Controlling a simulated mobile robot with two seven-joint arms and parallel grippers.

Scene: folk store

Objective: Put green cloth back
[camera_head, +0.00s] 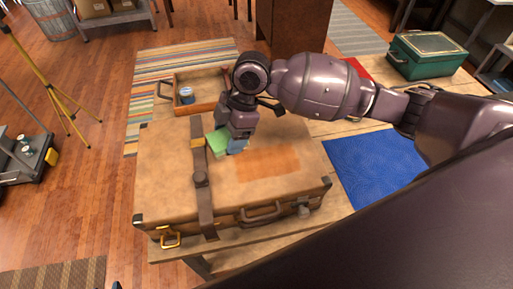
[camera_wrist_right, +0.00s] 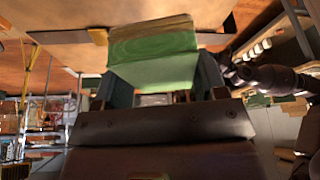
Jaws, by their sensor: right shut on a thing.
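The green cloth (camera_head: 217,141) is at my right gripper (camera_head: 235,147), above the lid of the brown suitcase (camera_head: 165,170). In the right wrist view the green cloth (camera_wrist_right: 155,62) hangs as a folded piece between the fingers of my right gripper (camera_wrist_right: 160,95), which is shut on it. The suitcase is closed, with a dark strap (camera_head: 202,180) across it and an orange-brown patch (camera_head: 267,164) on its lid. I cannot tell whether the cloth touches the lid. My left gripper is not in view.
A wooden tray (camera_head: 207,107) with a small blue-topped tin (camera_head: 187,95) stands behind the suitcase. A blue mat (camera_head: 374,168) lies to the right on the wooden table. A green box (camera_head: 427,56) is at the back right. A yellow tripod (camera_head: 52,85) stands at left.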

